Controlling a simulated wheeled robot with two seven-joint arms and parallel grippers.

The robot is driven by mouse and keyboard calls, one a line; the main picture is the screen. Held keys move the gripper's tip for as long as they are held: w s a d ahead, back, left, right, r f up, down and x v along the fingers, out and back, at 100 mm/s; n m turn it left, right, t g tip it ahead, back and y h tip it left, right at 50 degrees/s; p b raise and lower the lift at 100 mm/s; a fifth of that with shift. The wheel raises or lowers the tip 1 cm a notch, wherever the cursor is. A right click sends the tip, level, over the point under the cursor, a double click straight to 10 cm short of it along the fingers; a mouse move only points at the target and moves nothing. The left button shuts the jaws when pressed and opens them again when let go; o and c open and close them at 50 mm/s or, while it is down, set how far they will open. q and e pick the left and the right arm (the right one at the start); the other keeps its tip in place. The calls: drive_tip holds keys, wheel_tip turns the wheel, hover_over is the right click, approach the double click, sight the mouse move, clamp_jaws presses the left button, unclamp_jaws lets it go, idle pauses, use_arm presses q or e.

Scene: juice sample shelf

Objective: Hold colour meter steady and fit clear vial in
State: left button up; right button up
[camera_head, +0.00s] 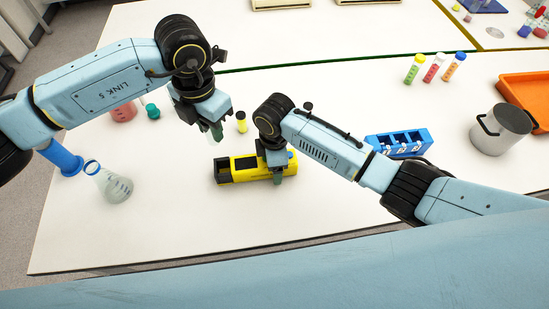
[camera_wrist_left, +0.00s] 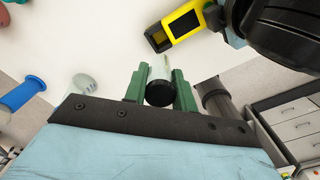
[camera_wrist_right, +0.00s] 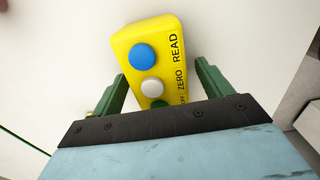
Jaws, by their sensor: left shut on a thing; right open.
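The yellow colour meter (camera_head: 237,168) lies on the white table, its dark well end to the left. My right gripper (camera_wrist_right: 163,85) is open, with its fingers on either side of the meter's button end. The right wrist view shows blue and white buttons, part of a green one, and the words READ and ZERO. My left gripper (camera_wrist_left: 162,88) is shut on the clear vial, whose black cap (camera_wrist_left: 160,94) faces the wrist camera. In the head view, the left gripper (camera_head: 214,130) is above and left of the meter, with the vial apart from it.
A flask (camera_head: 114,186), a blue-based cylinder (camera_head: 62,158) and a red beaker (camera_head: 123,112) are at left. A blue rack (camera_head: 400,143), metal pot (camera_head: 502,131) and orange tray (camera_head: 528,92) are at right. Table in front is clear.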

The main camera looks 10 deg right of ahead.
drive_tip(key=c, duration=1.3)
use_arm(q)
drive_tip(key=shift+n, duration=0.5)
wheel_tip(320, 180, down, 6)
drive_tip(key=shift+f, duration=2.25)
